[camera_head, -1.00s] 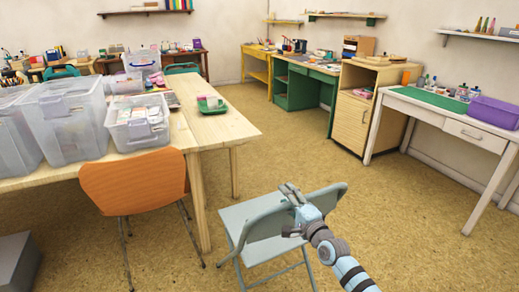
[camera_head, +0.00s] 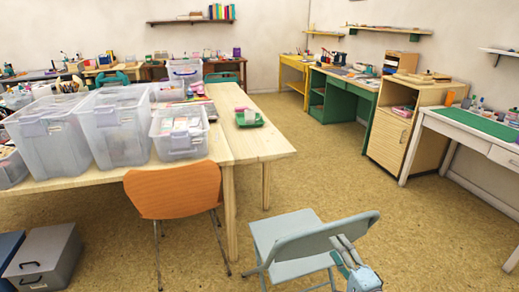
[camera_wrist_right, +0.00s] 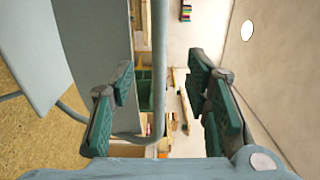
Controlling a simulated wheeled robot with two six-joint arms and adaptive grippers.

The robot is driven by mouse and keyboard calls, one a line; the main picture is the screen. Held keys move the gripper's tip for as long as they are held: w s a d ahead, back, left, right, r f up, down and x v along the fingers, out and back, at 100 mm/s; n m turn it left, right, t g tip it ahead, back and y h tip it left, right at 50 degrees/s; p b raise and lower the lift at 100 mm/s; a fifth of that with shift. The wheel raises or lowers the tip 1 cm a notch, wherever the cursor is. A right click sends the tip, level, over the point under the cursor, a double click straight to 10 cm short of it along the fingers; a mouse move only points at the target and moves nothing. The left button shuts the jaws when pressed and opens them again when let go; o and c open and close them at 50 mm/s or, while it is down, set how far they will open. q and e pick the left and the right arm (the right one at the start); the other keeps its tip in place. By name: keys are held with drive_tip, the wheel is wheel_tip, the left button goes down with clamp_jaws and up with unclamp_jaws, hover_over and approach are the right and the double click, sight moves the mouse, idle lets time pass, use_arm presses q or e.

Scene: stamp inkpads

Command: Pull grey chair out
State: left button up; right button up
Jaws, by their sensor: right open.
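The grey folding chair (camera_head: 285,228) stands on the floor beside the table end, its backrest (camera_head: 318,240) towards me. My right gripper (camera_head: 344,248) is by the right part of that backrest, with its fingers open. In the right wrist view, the backrest (camera_wrist_right: 95,45) and a grey tube (camera_wrist_right: 158,60) of the chair reach in between the open green-padded fingers (camera_wrist_right: 162,105). I cannot tell whether a finger touches the chair. My left gripper is not in view.
An orange chair (camera_head: 175,190) stands left of the grey one at the wooden table (camera_head: 262,148), which carries clear plastic bins. Grey (camera_head: 45,255) and blue boxes sit at the lower left. A wooden cabinet (camera_head: 390,140) and white desk line the right wall. The floor between is clear.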

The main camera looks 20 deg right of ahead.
drive_tip(key=s+d+f+n+g+h+p, duration=0.15)
drive_tip(key=s+f+n+g, duration=0.5)
drive_tip(key=f, duration=0.65)
drive_tip(key=s+d+f+n+g+p, duration=0.1)
drive_tip(key=s+f+n+g+p, duration=0.2)
drive_tip(key=s+f+n, duration=0.8)
drive_tip(key=s+a+f+g+p, duration=0.2)
drive_tip(key=s+a+f, duration=0.1)
drive_tip(key=s, duration=0.4)
drive_tip(key=s+a+f+n+g+y+p, duration=0.1)
drive_tip(key=s+a+f+g+p, duration=0.1)
drive_tip(key=s+a, duration=0.4)
drive_tip(key=s+a+f+g+p, duration=0.1)
drive_tip(key=s+a+f+g, duration=0.2)
drive_tip(key=s, duration=0.7)
drive_tip(key=shift+s+a+f+p, duration=0.2)
drive_tip(key=shift+a+f+p, duration=0.2)
drive_tip(key=shift+a, duration=0.3)
